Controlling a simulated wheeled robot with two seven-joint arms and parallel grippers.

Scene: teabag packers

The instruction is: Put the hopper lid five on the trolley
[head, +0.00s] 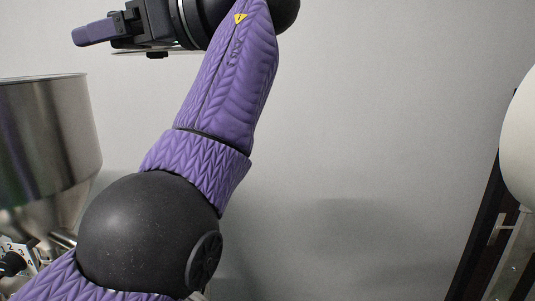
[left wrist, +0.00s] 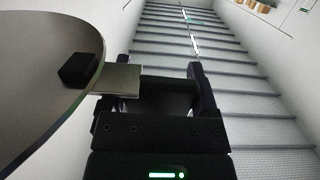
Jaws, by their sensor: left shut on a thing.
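My left gripper (head: 92,33) is raised at the top left of the head view, against the pale wall. The hopper lid (head: 165,52) shows there only as a thin plate, nearly edge-on, below the gripper. In the left wrist view the lid (left wrist: 40,95) is a large grey disc at the left with a black block on its face and a metal tab at its edge. My left gripper (left wrist: 165,88) is shut on the lid; the exact grip is partly hidden. No number is readable on the lid. The trolley and my right gripper are not in view.
A steel hopper (head: 45,130) with a cone-shaped bottom stands at the left, below my raised gripper. A dark frame with a handle (head: 495,228) is at the right. A pale rounded shape shows at the right edge. The wall in the middle is bare.

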